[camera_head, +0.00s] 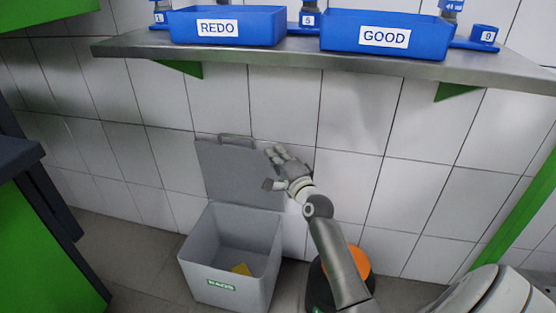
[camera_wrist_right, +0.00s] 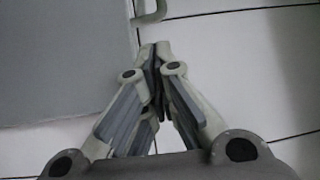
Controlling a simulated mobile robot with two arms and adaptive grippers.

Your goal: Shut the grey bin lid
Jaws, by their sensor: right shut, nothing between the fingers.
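The grey bin (camera_head: 228,265) stands on the floor by the tiled wall, with a green label on its front. Its lid (camera_head: 228,170) stands open and upright at the back, near the wall, with a handle (camera_head: 236,140) on its top edge. A yellow item (camera_head: 241,269) lies inside the bin. My right gripper (camera_head: 276,168) is shut and empty, in front of the lid's right side in the head view. In the right wrist view the shut fingertips (camera_wrist_right: 153,48) are seen close up, with the lid (camera_wrist_right: 60,60) at left and part of the handle (camera_wrist_right: 150,12) above. My left gripper is not in view.
A steel shelf (camera_head: 290,56) above carries a blue REDO bin (camera_head: 260,28) and a blue GOOD bin (camera_head: 340,38). A dark round container with an orange part (camera_head: 358,262) stands right of the grey bin, partly behind my arm. A green cabinet (camera_head: 40,245) is at left.

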